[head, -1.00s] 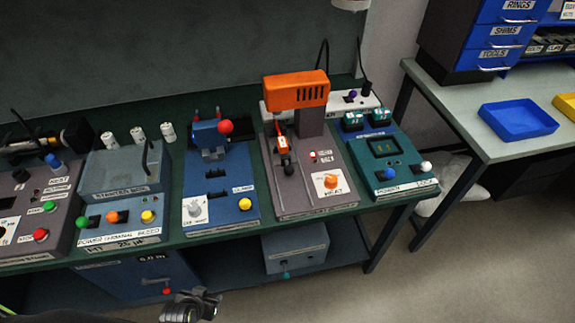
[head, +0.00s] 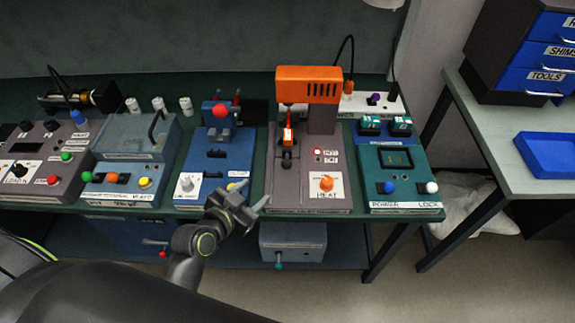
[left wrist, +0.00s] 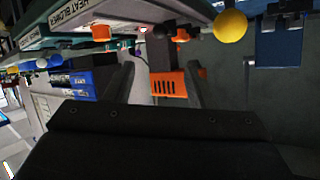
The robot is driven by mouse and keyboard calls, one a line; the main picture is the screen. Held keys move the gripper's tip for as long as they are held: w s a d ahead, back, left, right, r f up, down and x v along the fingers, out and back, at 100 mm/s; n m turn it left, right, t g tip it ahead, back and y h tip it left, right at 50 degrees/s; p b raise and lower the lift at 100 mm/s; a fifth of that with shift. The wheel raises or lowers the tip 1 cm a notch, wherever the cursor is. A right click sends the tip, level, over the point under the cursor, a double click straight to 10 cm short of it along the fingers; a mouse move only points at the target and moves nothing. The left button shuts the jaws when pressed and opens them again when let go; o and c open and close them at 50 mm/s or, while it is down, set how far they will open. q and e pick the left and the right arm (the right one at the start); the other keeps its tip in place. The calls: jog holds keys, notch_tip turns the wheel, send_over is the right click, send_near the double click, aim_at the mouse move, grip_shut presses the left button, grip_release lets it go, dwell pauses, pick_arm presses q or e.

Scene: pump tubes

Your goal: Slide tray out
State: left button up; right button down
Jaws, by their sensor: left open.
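The grey heat station (head: 338,188) stands on the bench with an orange blower head (head: 310,86) above it. A small orange-and-white piece (head: 288,137) and a black knob (head: 286,157) sit in its slot, under the blower; I cannot tell which part is the tray. My left gripper (head: 255,197) is open and empty at the bench's front edge, apart from the station and left of its front. In the left wrist view, its spread fingers (left wrist: 158,78) show with the orange blower (left wrist: 168,84) between them in the background. My right gripper is not in view.
A blue clamp station (head: 213,158) stands left of the heat station and a teal power station (head: 397,175) right of it. A grey box (head: 292,240) sits on the lower shelf. A side table (head: 490,150) with a blue bin (head: 553,155) is at right.

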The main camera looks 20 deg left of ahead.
aim_at(284, 167)
pick_arm(q)
jog(key=p+x, duration=0.2)
jog(key=x, duration=1.2)
jog(key=shift+w+d+f, duration=0.1)
jog(key=shift+w+f, duration=0.05)
jog(key=shift+w, duration=0.2)
jog(key=shift+x, duration=1.1)
jog(key=shift+c, duration=0.4)
grip_shut()
